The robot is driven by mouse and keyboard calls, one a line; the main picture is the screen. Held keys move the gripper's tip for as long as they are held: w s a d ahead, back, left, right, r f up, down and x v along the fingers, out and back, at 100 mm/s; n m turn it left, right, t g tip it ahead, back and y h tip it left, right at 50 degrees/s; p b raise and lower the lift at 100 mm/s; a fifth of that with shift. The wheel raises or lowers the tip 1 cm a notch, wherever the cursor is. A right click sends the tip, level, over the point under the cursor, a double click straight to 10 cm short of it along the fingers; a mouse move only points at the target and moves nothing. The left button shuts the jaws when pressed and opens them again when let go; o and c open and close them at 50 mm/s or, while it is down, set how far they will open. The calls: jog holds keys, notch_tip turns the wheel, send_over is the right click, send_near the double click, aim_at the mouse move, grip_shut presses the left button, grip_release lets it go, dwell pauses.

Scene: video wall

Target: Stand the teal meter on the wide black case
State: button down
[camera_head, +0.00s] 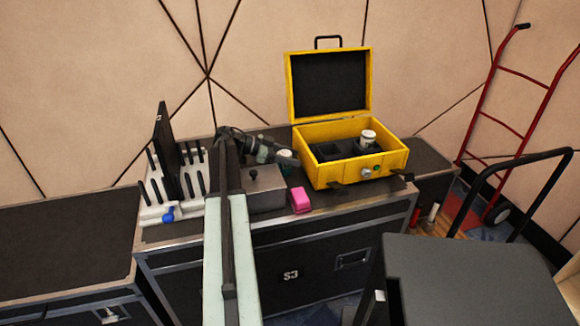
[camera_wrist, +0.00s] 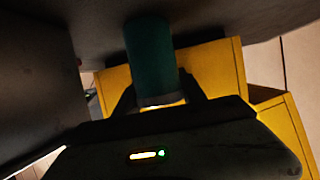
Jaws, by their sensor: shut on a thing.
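The teal meter (camera_wrist: 150,55) is a cylinder with a pale end, held between the fingers of my gripper (camera_wrist: 158,92) in the wrist view. In the head view the meter (camera_head: 287,159) shows its pale top beside my gripper (camera_head: 277,156), behind the grey metal box. The wide black case (camera_head: 345,198), marked S3, has metal edges and lies below it. The case's dark top fills the upper part of the wrist view (camera_wrist: 225,18), and the meter's far end overlaps it. The meter looks roughly upright; I cannot tell whether it touches the case.
A grey metal box (camera_head: 266,192) with a knob and a pink block (camera_head: 300,200) stand in front of the meter. An open yellow case (camera_head: 335,172) with a white-topped cylinder (camera_head: 368,138) is to the right. A white rack (camera_head: 157,208) with dark items is left.

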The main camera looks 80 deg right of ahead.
jog(key=shift+r, duration=0.15)
jog(key=c, duration=0.7)
grip_release()
jog(key=shift+o, duration=0.2)
jog(key=shift+w+r+p, duration=0.2)
jog(key=shift+w+p, duration=0.05)
jog(key=shift+p, duration=0.1)
jog(key=p+v, duration=0.4)
jog(key=v, duration=0.7)
jog(key=shift+w+a, duration=0.2)
jog(key=shift+a, duration=0.05)
jog(key=shift+f, duration=0.1)
